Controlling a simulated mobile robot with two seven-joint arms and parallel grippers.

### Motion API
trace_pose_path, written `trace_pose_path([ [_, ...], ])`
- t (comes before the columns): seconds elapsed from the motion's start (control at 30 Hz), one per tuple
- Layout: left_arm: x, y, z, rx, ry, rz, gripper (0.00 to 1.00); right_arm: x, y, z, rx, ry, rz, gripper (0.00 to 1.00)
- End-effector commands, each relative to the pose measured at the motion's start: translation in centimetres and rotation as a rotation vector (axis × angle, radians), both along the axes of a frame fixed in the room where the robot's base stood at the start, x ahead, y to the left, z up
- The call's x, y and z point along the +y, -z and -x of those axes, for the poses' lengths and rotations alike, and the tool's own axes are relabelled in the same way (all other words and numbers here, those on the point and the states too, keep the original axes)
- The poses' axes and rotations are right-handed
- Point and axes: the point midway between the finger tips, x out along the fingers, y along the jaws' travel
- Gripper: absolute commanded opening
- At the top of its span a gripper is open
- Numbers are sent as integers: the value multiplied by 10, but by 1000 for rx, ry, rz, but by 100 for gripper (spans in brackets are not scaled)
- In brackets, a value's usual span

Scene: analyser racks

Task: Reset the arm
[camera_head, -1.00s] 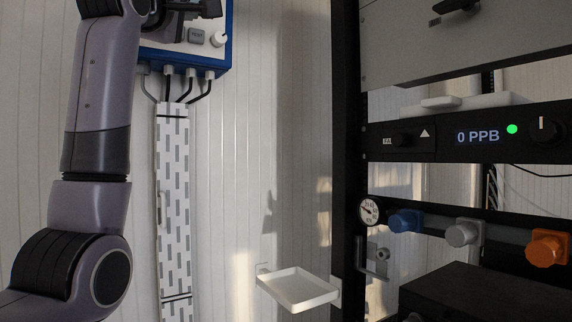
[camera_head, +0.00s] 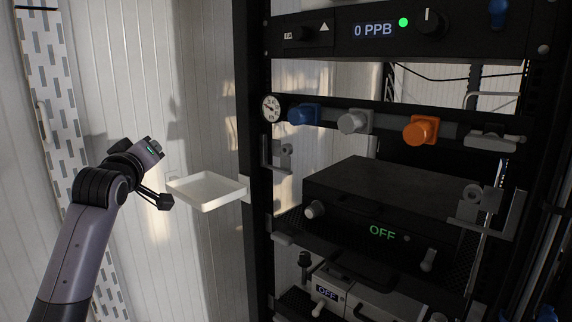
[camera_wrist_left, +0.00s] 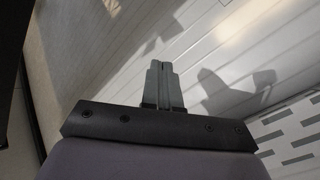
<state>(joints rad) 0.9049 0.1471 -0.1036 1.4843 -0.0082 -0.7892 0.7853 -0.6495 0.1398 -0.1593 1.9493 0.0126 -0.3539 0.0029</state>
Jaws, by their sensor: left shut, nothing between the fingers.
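My left arm comes in from the lower left of the head view. Its gripper (camera_head: 165,201) is beside the left edge of a small white tray (camera_head: 207,190) fixed at the rack's left side. I cannot tell whether they touch. In the left wrist view the gripper's two fingers (camera_wrist_left: 163,84) are together with nothing between them, in front of the pale panelled wall. My right gripper is not in view.
The black rack (camera_head: 256,160) fills the right. It holds an analyser reading 0 PPB (camera_head: 372,29), a gauge (camera_head: 271,108), blue (camera_head: 303,114), grey (camera_head: 355,121) and orange (camera_head: 421,130) knobs, and a black box showing OFF (camera_head: 372,205). Bare wall (camera_head: 130,90) lies above the gripper.

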Motion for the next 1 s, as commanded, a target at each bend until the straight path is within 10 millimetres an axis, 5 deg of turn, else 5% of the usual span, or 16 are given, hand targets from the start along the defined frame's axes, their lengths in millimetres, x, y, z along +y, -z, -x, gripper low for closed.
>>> trace_pose_path([
  [0.1, -8, 75, 9, 76, 22, -77, 0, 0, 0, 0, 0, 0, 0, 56],
  [0.27, -19, 163, 33, 163, 59, -177, 0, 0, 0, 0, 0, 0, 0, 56],
  [0.5, -34, 282, 94, 285, 130, -314, 0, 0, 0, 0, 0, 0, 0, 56],
  [0.8, -53, 398, 202, 425, 240, -463, 0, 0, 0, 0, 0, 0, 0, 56],
  [1.0, -65, 453, 287, 510, 323, -546, 0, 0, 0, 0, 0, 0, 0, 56],
])
